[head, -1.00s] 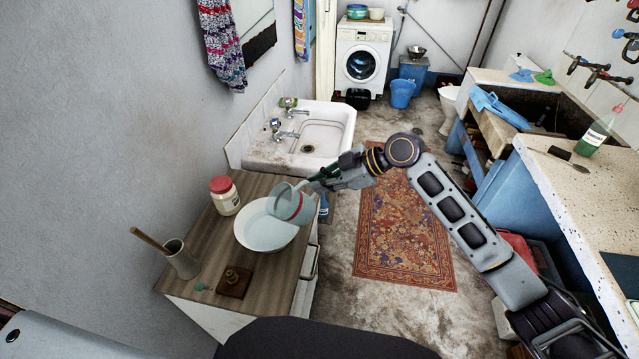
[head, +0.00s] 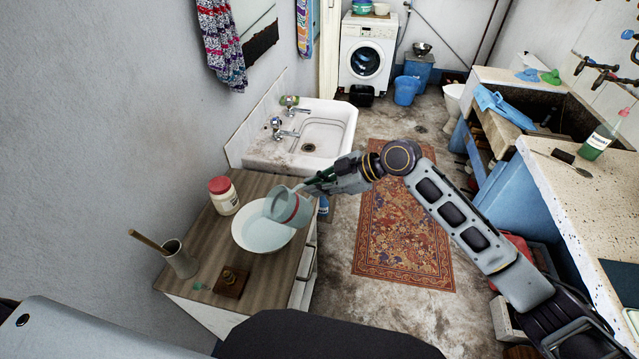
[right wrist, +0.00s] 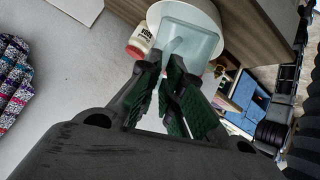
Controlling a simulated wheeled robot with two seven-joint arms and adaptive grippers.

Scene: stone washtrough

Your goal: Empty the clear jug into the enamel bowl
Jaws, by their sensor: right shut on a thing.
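The clear jug (head: 290,207), with a red band, is tipped steeply over the white enamel bowl (head: 240,242), its mouth toward the left. Pale bluish liquid (head: 266,236) lies in the bowl. My right gripper (head: 312,187) is shut on the jug from the right and holds it above the bowl's right side. In the right wrist view the jug (right wrist: 190,42) shows beyond the dark fingers (right wrist: 176,75), with the bowl's rim (right wrist: 158,12) behind it. I cannot tell how much liquid is in the jug. My left gripper is not in view.
The bowl stands on a wooden-topped cabinet (head: 205,262). A red-lidded jar (head: 224,196) is behind it, a crock with a stick (head: 180,260) is to the left, and a small brown block (head: 231,282) is in front. A sink (head: 325,130) lies beyond.

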